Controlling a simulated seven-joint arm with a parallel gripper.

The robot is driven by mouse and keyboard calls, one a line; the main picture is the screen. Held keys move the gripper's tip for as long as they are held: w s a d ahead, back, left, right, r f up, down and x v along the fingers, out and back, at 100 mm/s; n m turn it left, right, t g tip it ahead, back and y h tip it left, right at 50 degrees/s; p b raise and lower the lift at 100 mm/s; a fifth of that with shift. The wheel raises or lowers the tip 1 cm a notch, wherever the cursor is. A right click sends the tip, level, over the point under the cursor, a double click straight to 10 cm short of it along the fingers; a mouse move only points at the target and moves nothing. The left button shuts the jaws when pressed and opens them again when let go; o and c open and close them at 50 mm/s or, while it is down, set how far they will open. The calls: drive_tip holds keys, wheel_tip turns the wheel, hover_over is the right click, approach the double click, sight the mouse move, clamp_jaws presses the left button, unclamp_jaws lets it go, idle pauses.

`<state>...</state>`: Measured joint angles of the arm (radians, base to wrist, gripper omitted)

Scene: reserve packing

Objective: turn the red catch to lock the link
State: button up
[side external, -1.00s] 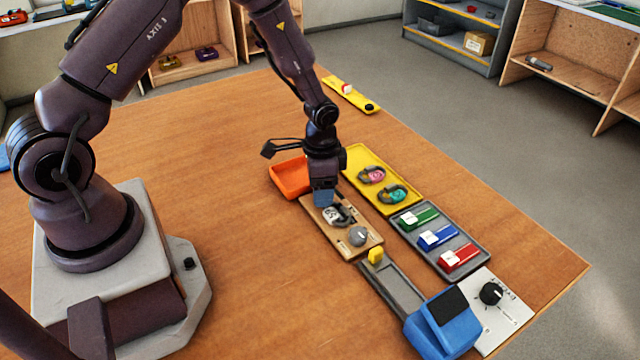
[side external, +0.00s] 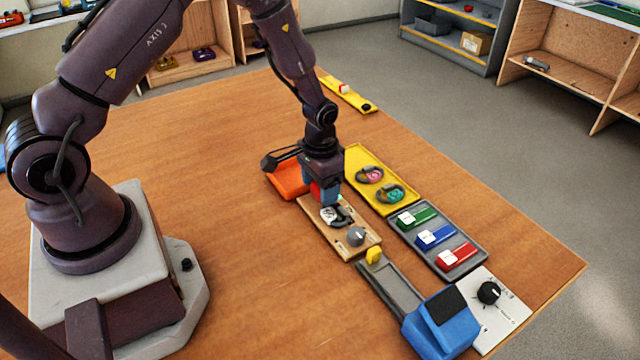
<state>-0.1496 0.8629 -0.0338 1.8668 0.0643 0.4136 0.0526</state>
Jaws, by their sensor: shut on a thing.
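My gripper (side external: 326,197) points down over the far end of a small wooden board (side external: 341,246). Its blue fingers are shut on the red catch (side external: 316,189), which shows as a small red patch beside them; the fingers hide the rest, so its angle cannot be told. A dark link with a pale tag (side external: 329,214) lies on the board just in front of the fingers. A grey round knob (side external: 357,236) sits at the board's near end.
An orange tray (side external: 286,182) lies close behind my gripper. To the right are a yellow tray (side external: 362,156) with two links and a grey tray (side external: 448,271) with several coloured blocks. A blue device (side external: 440,325) stands nearer the front. The table's left middle is clear.

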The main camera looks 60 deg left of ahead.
drive_tip(key=shift+w, duration=0.1)
drive_tip(key=o, duration=0.9)
drive_tip(key=shift+r, duration=0.1)
wheel_tip(320, 180, up, 13)
drive_tip(key=shift+f, duration=0.1)
